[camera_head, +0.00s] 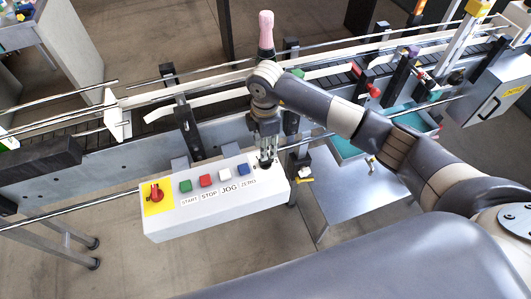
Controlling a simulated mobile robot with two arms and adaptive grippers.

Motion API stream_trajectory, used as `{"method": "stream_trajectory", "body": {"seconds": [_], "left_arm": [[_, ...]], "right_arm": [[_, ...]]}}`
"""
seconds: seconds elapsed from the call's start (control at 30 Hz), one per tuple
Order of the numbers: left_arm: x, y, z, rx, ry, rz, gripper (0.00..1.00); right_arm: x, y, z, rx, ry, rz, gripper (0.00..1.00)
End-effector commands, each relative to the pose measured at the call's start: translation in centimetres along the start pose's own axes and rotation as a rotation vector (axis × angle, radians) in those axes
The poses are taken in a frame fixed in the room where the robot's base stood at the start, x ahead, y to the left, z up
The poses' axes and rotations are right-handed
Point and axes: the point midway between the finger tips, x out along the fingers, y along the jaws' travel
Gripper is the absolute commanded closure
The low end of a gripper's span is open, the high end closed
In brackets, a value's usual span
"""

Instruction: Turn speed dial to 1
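The control box (217,219) is a white panel in the lower middle of the head view. My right gripper (266,158) points down at the right end of its top face. A small dark knob (265,165), which looks like the speed dial, shows at the fingertips and is mostly covered by them. Its setting and scale marks cannot be read. I cannot tell whether the fingers are closed on it or just around it. My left gripper is not in view.
Left of the gripper, the box has green, red, white and blue buttons labelled START, STOP, JOG and ZERO. A red rotary switch (157,193) sits on a yellow plate at the left end. Behind runs a conveyor with rails (90,135) and a pink-topped bottle (266,35).

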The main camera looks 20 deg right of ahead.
Motion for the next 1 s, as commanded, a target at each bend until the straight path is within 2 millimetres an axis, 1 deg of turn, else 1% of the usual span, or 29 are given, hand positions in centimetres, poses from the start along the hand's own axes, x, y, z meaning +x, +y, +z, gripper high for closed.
{"method": "stream_trajectory", "body": {"seconds": [0.03,0.1,0.2,0.3,0.47,0.7,0.73,0.77,0.8,0.87,1.0], "left_arm": [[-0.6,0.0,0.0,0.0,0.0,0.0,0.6],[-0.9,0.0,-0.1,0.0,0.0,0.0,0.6],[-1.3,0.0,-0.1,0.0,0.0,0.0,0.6],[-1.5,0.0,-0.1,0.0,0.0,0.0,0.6],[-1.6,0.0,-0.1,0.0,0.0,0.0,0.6],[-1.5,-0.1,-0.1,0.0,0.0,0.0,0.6],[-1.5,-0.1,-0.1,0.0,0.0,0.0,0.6],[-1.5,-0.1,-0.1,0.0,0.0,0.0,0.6],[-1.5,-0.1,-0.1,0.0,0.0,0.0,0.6],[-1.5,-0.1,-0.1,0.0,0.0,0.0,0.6],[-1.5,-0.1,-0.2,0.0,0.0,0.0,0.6]], "right_arm": [[0.8,-0.2,0.0,0.0,-0.001,-0.005,0.67],[2.1,-0.1,0.0,0.0,0.0,-0.004,0.67],[3.7,-0.1,0.0,0.0,0.0,-0.003,0.67],[4.8,-0.1,-0.1,-0.002,0.001,-0.002,0.67],[5.7,0.0,-0.1,-0.002,0.001,0.0,0.67],[5.8,0.0,-0.1,-0.003,0.001,0.0,0.67],[5.8,0.0,-0.1,-0.003,0.001,0.0,0.71],[5.8,0.0,-0.1,-0.003,0.001,0.0,0.78],[5.8,0.0,-0.1,-0.003,0.002,0.0,0.87],[5.8,0.0,-0.1,-0.003,0.002,0.0,1.0],[5.8,0.0,-0.1,-0.003,0.002,0.0,1.0]]}}
